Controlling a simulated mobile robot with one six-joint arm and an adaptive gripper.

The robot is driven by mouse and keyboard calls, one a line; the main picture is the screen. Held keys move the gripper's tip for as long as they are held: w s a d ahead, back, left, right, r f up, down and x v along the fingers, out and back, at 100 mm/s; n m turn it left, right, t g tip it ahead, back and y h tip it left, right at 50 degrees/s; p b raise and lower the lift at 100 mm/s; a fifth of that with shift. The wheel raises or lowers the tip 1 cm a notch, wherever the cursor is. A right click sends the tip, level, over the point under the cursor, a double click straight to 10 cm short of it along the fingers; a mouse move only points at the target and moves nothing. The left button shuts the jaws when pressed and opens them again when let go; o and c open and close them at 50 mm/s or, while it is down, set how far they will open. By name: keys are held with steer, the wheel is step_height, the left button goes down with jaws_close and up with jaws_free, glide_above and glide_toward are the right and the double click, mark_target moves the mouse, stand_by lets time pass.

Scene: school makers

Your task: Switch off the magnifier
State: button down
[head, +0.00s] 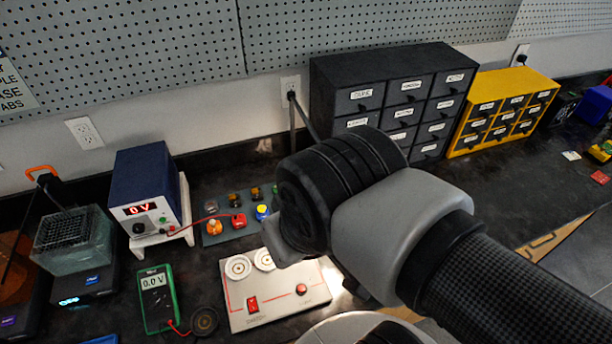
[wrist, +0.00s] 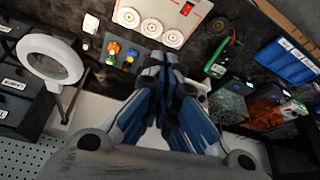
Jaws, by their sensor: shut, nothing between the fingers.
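My wrist hides the fingertips in the head view.
A pale panel (head: 275,312) with round white dials and a red switch lies on the dark bench. Left are a green multimeter (head: 158,297) and a blue power supply (head: 147,180). Black drawers (head: 340,75) and yellow drawers (head: 490,79) stand at the back. Small coloured parts lie nearby.

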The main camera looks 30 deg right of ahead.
steer(key=w+d+m+g+h+p, duration=0.1)
steer(key=w+d+m, duration=0.2)
steer(key=w, duration=0.3)
steer(key=w+d+m+g+h+p, duration=0.1)
steer(key=w+d+m+h, duration=0.2)
steer(key=w, duration=0.4)
steer(key=w+d+m+g, duration=0.2)
steer(key=w+d+m, duration=0.2)
steer(key=w, duration=0.2)
steer(key=w+d+f+m+h, duration=0.1)
steer(key=w+d+f+m, duration=0.2)
steer(key=w+f, duration=0.2)
steer(key=w+d+f+m+g+h+p, duration=0.1)
steer(key=w+d+f+m, duration=0.3)
steer(key=f, duration=0.4)
steer(key=w+d+f+m+h+p, duration=0.1)
steer(key=w+d+f+m+h, duration=0.2)
steer(key=w+f, duration=0.3)
steer(key=shift+d+f+m+g, duration=0.15)
steer(key=shift+f+m+g, duration=0.25)
steer(key=shift+f+m, duration=0.35)
steer(key=shift+w+f, duration=0.1)
steer(key=shift+f, duration=0.05)
